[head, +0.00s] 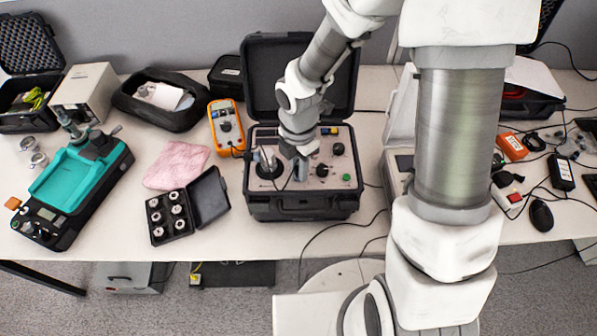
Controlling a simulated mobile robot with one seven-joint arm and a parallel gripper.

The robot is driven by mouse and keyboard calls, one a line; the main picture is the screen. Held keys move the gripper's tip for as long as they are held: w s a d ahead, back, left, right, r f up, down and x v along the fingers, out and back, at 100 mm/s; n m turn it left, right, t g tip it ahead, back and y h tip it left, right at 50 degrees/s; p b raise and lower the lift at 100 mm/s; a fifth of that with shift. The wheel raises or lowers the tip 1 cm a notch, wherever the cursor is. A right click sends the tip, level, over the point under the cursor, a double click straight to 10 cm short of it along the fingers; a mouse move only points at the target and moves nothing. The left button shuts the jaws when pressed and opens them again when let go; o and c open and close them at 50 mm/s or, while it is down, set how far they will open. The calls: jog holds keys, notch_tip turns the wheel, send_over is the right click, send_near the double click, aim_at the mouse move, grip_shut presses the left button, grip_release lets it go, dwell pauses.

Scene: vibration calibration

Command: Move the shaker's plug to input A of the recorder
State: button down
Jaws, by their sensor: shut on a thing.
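The shaker unit looks to be the open black case (258,205) in the middle of the table, with a grey panel of knobs, a green button and a round dark mount at its left. My gripper (300,172) points down over the middle of this panel, low and close to it. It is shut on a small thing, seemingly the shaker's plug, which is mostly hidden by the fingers. A thin dark cable runs near the fingertips. A second case with a pale lid (401,115), possibly the recorder, stands to the right, largely hidden behind my arm; its inputs cannot be seen.
An orange multimeter (226,128) stands close left of the case. Further left are a small black box (172,214) of round parts, a pink cloth (177,164) and a teal device (75,180). Cables and small items crowd the right. Table front left of centre is clear.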

jog(key=shift+r+n+p, duration=0.1)
jog(key=shift+n+p, duration=1.45)
jog(key=shift+n, duration=0.75)
jog(key=shift+n+p, duration=1.3)
jog(key=shift+n, duration=0.5)
jog(key=c, duration=0.6)
grip_release()
jog(key=shift+r+p, duration=2.45)
jog(key=shift+p, duration=0.15)
notch_tip(320, 180, up, 17)
jog(key=p, duration=0.4)
jog(key=shift+r, duration=0.2)
